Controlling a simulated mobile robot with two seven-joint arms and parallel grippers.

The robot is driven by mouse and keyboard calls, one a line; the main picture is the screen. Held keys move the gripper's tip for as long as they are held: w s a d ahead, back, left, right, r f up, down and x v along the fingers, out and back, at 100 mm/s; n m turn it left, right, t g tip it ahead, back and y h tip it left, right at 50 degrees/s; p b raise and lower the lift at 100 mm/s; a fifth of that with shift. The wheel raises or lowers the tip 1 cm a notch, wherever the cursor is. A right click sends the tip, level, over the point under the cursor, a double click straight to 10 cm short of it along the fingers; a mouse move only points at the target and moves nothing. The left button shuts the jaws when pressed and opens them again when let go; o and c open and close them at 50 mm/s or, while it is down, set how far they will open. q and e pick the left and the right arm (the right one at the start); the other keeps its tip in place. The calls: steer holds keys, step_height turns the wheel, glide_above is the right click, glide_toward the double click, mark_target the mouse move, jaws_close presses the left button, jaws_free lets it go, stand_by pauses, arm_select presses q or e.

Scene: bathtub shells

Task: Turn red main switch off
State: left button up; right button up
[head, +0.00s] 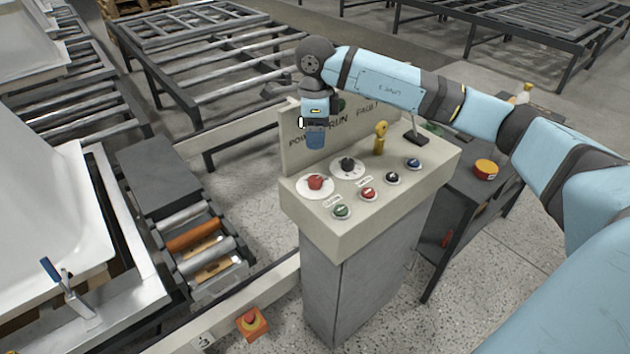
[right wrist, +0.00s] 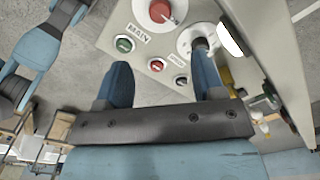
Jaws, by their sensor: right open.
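The red main switch (head: 315,182) is a round red knob on a white disc on the sloped top of a beige control console (head: 410,190). In the right wrist view the red knob (right wrist: 160,11) shows at the top edge, above a MAIN label. My right gripper (head: 315,138) hangs from above at the console's back panel, behind and above the red knob, apart from it. In the right wrist view its two blue fingers (right wrist: 163,82) are spread with nothing held between them. My left gripper is not seen.
A black knob (head: 347,165) sits right of the red one; in the right wrist view one fingertip overlaps its disc. Green (head: 341,211), red (head: 368,193), black and blue buttons line the front. A yellow-handled key-like part (head: 380,136) stands behind. A roller conveyor (head: 195,236) is left.

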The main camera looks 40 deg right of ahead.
mark_target(315, 179)
step_height(315, 179, down, 14)
steer(key=shift+r+p, duration=0.2)
steer(key=shift+p, duration=0.2)
steer(key=shift+c, duration=0.3)
steer(key=c, duration=0.9)
